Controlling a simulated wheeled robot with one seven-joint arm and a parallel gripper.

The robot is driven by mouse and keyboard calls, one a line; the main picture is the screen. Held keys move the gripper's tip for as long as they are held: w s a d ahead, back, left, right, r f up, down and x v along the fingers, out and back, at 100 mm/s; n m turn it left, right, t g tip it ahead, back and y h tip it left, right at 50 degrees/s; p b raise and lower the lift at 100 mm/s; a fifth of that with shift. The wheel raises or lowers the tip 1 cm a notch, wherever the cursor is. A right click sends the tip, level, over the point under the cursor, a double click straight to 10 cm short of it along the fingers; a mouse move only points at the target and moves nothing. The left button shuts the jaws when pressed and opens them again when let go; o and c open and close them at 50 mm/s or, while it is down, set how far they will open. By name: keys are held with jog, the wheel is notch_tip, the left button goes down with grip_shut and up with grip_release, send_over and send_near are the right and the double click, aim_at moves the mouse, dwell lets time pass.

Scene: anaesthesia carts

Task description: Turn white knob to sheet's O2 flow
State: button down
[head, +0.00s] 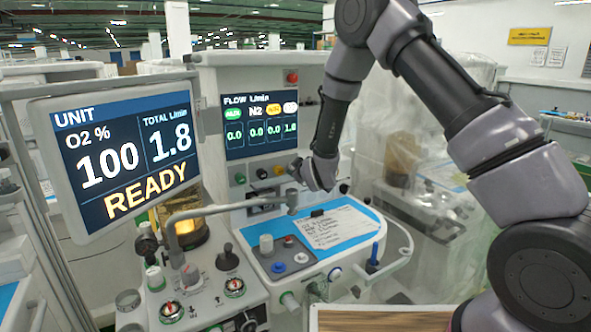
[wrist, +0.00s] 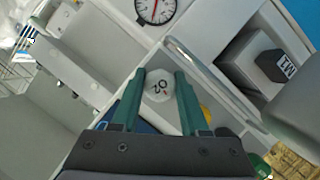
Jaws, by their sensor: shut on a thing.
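The white knob (wrist: 159,87), marked O2, sits between the two green fingers of my gripper (wrist: 158,76) in the wrist view. My gripper is shut on it. In the head view my wrist hides the knob at the right end of the knob row below the flow display. The flow display (head: 262,126) reads 0.0, 0.0, 0.0 and 1.8 from left to right. The unit screen (head: 120,158) reads O2 100 %, total 1.8 L/min, READY. The paper sheet (head: 328,228) lies on the blue-topped work surface; its writing is too small to read.
Green (head: 240,178), black (head: 262,173) and yellow (head: 278,170) knobs stand close left of my gripper. A grey pipe (head: 225,207) crosses in front of the panel. A plastic-covered cart (head: 400,140) stands to the right. A round gauge (wrist: 155,9) shows in the wrist view.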

jog(key=shift+n, duration=0.5)
dwell(0.3)
jog(key=shift+c, duration=2)
grip_release()
jog(key=v, duration=1.1)
jog(key=shift+a+f, duration=0.2)
